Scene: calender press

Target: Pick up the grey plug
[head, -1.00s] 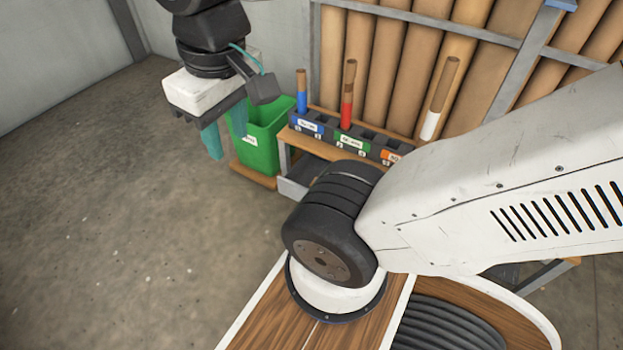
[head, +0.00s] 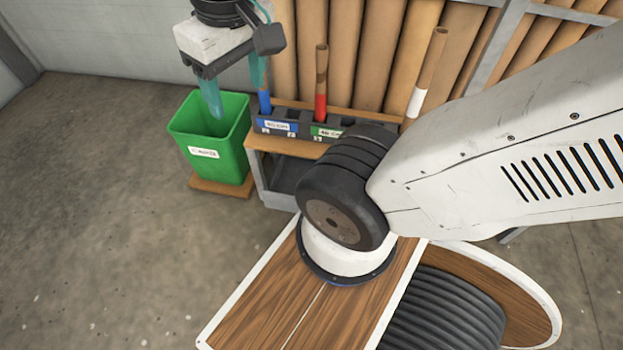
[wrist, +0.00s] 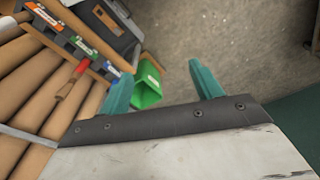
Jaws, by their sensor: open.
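I cannot make out a grey plug in either view. My gripper (head: 236,90) is open, with two teal fingers apart and nothing between them. In the head view it hangs high, in front of the green bin (head: 209,160) and the left end of the rack. In the wrist view the gripper (wrist: 160,75) spreads its fingers at the picture's middle, with the green bin (wrist: 147,86) showing between them. My own arm hides the right part of the rack in the head view.
A labelled rack (head: 275,127) on a wooden-topped bench (head: 262,145) holds brown tubes with blue, red (head: 321,105) and white (head: 416,103) ends. Large brown rolls (head: 383,55) stand behind it. The concrete floor (head: 100,220) to the left is clear.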

